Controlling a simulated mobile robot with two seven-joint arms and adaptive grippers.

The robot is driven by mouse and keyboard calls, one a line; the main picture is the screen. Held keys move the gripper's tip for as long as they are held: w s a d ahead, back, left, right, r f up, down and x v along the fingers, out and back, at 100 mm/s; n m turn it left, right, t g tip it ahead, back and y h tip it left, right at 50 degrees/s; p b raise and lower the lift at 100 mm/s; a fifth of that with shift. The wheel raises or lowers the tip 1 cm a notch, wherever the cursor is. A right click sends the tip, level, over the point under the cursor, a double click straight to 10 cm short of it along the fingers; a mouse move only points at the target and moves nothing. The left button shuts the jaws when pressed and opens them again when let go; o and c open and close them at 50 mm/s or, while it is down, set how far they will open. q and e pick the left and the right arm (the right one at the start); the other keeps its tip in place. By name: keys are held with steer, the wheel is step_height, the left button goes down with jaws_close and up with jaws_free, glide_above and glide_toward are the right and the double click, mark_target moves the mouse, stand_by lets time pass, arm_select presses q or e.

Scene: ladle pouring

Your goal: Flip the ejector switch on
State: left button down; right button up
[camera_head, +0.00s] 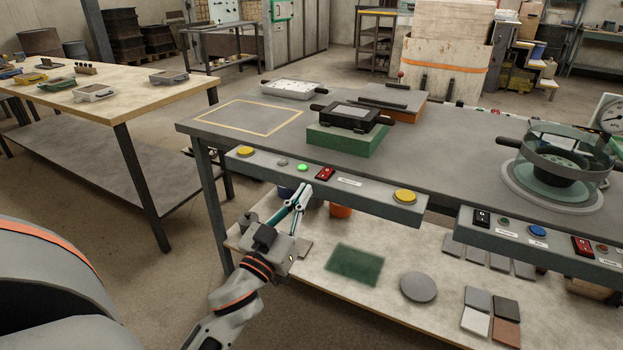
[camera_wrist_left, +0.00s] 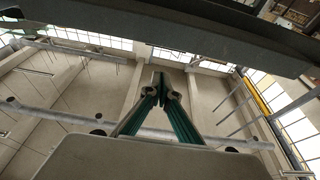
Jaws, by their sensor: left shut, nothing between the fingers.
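A red rocker switch (camera_head: 325,174) sits on the grey control panel (camera_head: 375,195) along the workbench's front edge, beside a small white label and a bright green lamp (camera_head: 302,167). The label is too small to read, and I cannot tell the rocker's position. My left gripper (camera_head: 303,190) is shut and empty. Its tips are in front of the panel, just left of and below the red switch in the picture; I cannot tell whether they touch the panel. In the left wrist view, the fingertips (camera_wrist_left: 160,85) meet below a dark edge. My right gripper is not in view.
Yellow buttons (camera_head: 246,151) (camera_head: 405,196) sit on the same panel. A black mould box on a green block (camera_head: 345,140) stands on the bench. The lower shelf (camera_head: 310,268) holds plates.

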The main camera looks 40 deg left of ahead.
arm_select(q)
steer(key=shift+v, duration=0.9)
steer(key=shift+f, duration=0.15)
